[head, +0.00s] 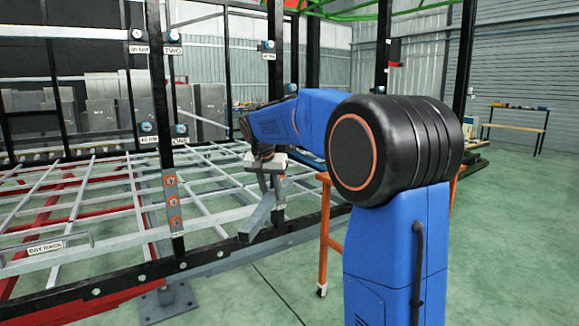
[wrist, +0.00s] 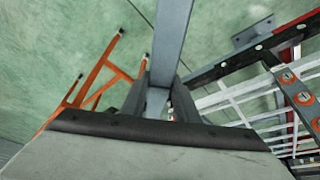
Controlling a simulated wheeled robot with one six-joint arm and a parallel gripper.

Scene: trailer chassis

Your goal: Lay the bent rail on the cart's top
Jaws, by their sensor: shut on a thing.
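The bent rail (head: 262,216) is a grey metal bar with an angled lower end. It hangs below my gripper (head: 267,180), beside the black chassis frame. In the wrist view the rail (wrist: 172,42) runs from between the two fingers of my gripper (wrist: 158,103) to the top edge of the picture. My gripper is shut on it. The cart is an orange frame on casters (head: 324,235), just right of the rail and partly hidden behind my blue arm. The cart also shows in the wrist view (wrist: 118,72), left of the rail and apart from it.
The trailer chassis has black posts and beams (head: 212,258) with a grid of white bars (head: 100,205), left of the rail. Orange-marked brackets (head: 172,202) sit on a near post. A workbench (head: 517,125) stands far right. The green floor at right is clear.

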